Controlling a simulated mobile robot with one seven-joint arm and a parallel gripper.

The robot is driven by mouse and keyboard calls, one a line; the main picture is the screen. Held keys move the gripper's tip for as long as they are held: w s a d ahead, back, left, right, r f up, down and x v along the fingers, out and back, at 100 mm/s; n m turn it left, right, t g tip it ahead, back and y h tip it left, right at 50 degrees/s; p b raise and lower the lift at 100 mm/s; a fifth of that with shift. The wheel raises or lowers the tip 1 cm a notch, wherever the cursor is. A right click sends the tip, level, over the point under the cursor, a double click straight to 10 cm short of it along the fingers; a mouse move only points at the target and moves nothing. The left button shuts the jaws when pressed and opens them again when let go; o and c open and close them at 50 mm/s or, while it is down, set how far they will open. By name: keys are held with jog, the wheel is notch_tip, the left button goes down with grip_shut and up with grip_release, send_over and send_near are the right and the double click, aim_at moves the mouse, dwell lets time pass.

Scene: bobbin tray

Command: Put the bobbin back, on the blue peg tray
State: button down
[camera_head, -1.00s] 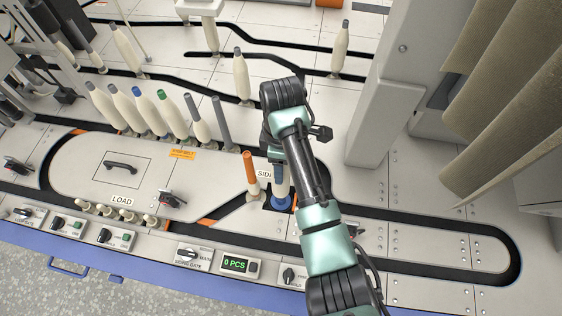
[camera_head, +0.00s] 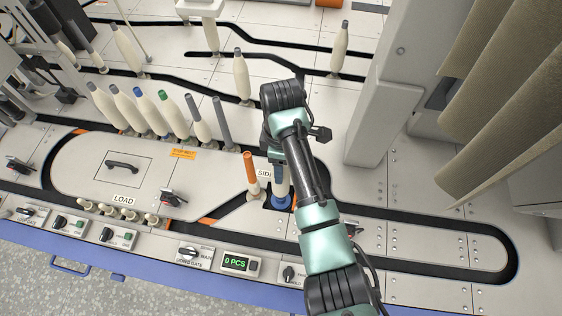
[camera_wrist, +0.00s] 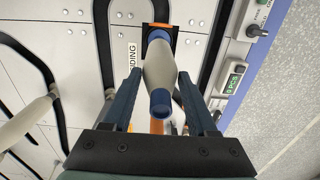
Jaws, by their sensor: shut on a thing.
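The bobbin (camera_wrist: 160,66) has a cream wound body and a blue tube end. In the wrist view it lies between the two dark fingers of my gripper (camera_wrist: 160,98), which is shut on it. Its far end meets the blue peg tray (camera_wrist: 151,35), which sits in the dark track opening. Whether it is fully seated there I cannot tell. In the head view the blue peg tray (camera_head: 281,203) shows below my gripper (camera_head: 281,174), and my arm hides most of the bobbin.
An orange tube (camera_head: 250,168) stands close to the left of the blue peg tray. Several bobbins and a bare grey tube (camera_head: 221,120) stand in a row further left. A grey column (camera_head: 383,90) rises to the right. Control boxes (camera_head: 240,263) line the front edge.

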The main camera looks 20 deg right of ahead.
jog(key=shift+f+b, duration=0.3)
jog(key=shift+f, duration=0.35)
jog(key=shift+c, duration=2.3)
grip_release()
jog(key=shift+r, duration=0.1)
notch_tip(320, 180, up, 11)
jog(key=p, duration=1.2)
jog(key=shift+w, duration=0.1)
